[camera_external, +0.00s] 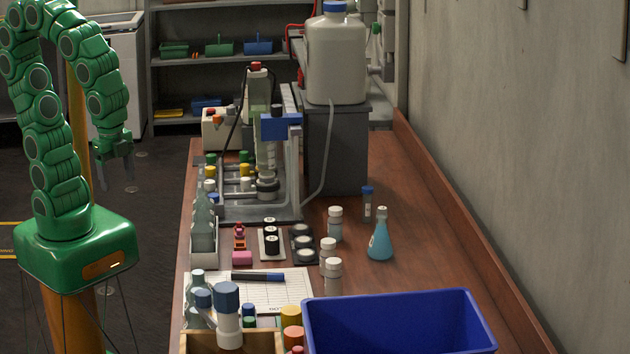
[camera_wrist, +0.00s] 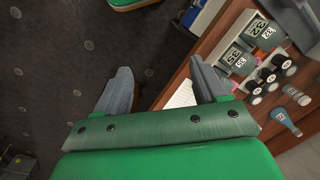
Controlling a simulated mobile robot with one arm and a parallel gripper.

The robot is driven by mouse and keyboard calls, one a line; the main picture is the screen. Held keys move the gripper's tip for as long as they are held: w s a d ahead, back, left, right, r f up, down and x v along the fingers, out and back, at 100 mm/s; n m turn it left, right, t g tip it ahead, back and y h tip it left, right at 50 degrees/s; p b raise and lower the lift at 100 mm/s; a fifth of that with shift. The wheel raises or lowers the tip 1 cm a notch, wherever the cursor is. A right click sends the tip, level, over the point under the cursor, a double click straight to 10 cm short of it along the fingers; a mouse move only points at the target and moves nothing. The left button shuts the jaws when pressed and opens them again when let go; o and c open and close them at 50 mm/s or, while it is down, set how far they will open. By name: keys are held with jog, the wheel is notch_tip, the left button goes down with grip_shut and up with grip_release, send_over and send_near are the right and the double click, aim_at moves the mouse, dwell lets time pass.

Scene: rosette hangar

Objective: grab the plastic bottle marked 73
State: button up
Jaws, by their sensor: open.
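My gripper (camera_external: 114,172) hangs open and empty over the floor, left of the bench. In the wrist view my gripper (camera_wrist: 161,78) has its two grey fingers wide apart with nothing between them. A row of grey-green bottles (camera_external: 203,222) stands in a white tray at the bench's left edge. In the wrist view the bottles (camera_wrist: 241,45) carry white labels with dark two-digit numbers, seen at an angle. I cannot make out 73 for certain on any of them. No numbers are legible in the external view.
A blue bin (camera_external: 400,318) fills the bench's near end. A blue flask (camera_external: 380,240) and several small capped jars (camera_external: 335,225) stand right of the middle. A large jug (camera_external: 336,60) sits on a grey block behind. The floor around my gripper is clear.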

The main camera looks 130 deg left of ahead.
aim_at(342, 240)
jog(key=w+a+f+m+t+y, duration=0.2)
jog(key=w+a+m+y, duration=0.15)
jog(key=w+a, duration=0.55)
jog(key=w+a+f+m+t+y, duration=0.15)
jog(key=w+a+m, duration=0.25)
jog(key=a, duration=0.8)
jog(key=w+a+f+m+t+y, duration=0.2)
jog(key=w+a+m+y, duration=0.15)
jog(key=w+a, duration=0.55)
jog(key=w+a+f+m+t, duration=0.1)
jog(key=a+f+m, duration=0.2)
jog(key=m, duration=0.2)
jog(key=w+a+f+m+t+h, duration=0.1)
jog(key=w+a+f+m+t, duration=0.1)
jog(key=a+f+m, duration=0.1)
jog(key=w+a+f+m+t, duration=0.2)
jog(key=a+f+m, duration=0.2)
jog(key=m, duration=0.3)
jog(key=shift+w+a+m+t, duration=0.25)
jog(key=shift+a+m, duration=0.15)
jog(key=shift+a, duration=0.2)
jog(key=shift+w+f+m+t+h, duration=0.2)
jog(key=shift+f+m+t+h, duration=0.15)
jog(key=shift+f+m, duration=0.3)
jog(key=shift+x, duration=3.75)
jog(key=c, duration=1.1)
